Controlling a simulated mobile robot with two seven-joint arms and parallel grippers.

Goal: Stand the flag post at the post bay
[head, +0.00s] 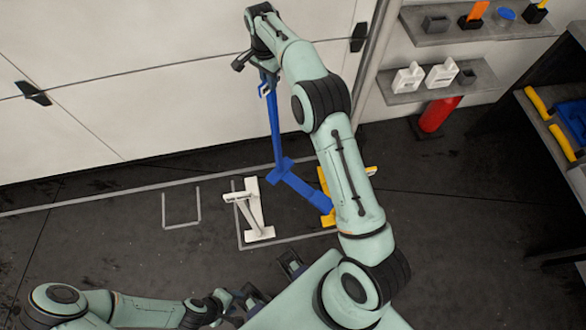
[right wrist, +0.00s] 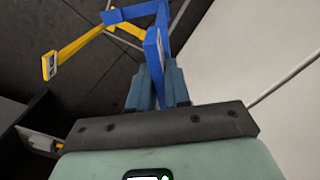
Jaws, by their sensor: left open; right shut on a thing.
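A tall blue post (head: 274,125) stands upright near the pale wall, on a blue base beam (head: 303,188) that runs down to the right along the floor. Yellow parts (head: 328,218) show at the beam's right end, partly hidden by my right arm. My right gripper (head: 266,76) is shut on the blue post near its top. In the right wrist view the fingers close around the blue post (right wrist: 152,50). My left gripper (head: 252,296) is open and empty, low in the head view, far from the post. Grey bay outlines (head: 182,225) are marked on the floor; I cannot tell which is the post bay.
A white stand (head: 255,215) is on the floor left of the blue beam, inside a larger grey outline. A red cylinder (head: 438,114) stands below shelves (head: 420,92) at right. A dark workbench (head: 540,120) is at far right. Floor to the left is clear.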

